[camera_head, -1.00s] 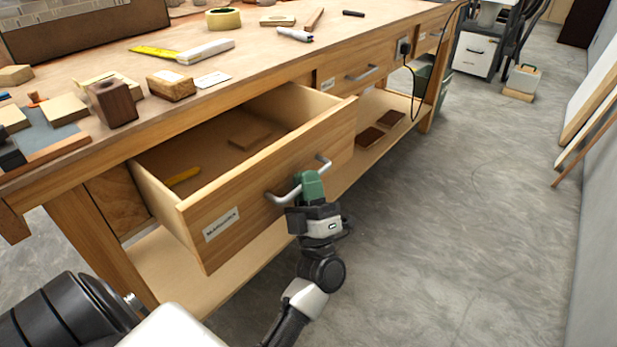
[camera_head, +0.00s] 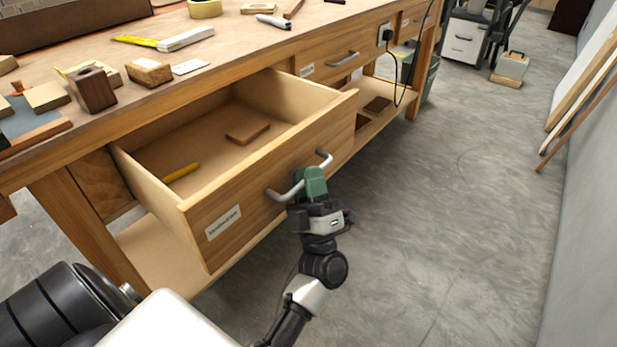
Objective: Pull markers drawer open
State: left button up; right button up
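The wooden drawer (camera_head: 245,222) under the workbench stands pulled well out, with its inside in view. A small white label (camera_head: 223,223) is on its front; I cannot read it surely. A yellow marker-like stick (camera_head: 181,172) and a brown wooden block (camera_head: 247,133) lie inside. The grey bar handle (camera_head: 281,193) is on the drawer front.
The workbench top (camera_head: 245,52) holds wooden blocks, a tape roll (camera_head: 205,8) and tools. A closed drawer (camera_head: 335,57) sits to the right. The concrete floor (camera_head: 450,200) is clear to the right, up to boards (camera_head: 580,90) leaning on the wall.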

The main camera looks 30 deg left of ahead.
pick_arm(q)
jog(key=v, duration=1)
jog(key=shift+s+d+f, duration=0.2)
jog(key=shift+f, duration=0.1)
pick_arm(e)
jog(key=shift+w+a+r+t, duration=0.25)
jog(key=shift+w+r+t, duration=0.3)
jog(key=shift+r, duration=0.2)
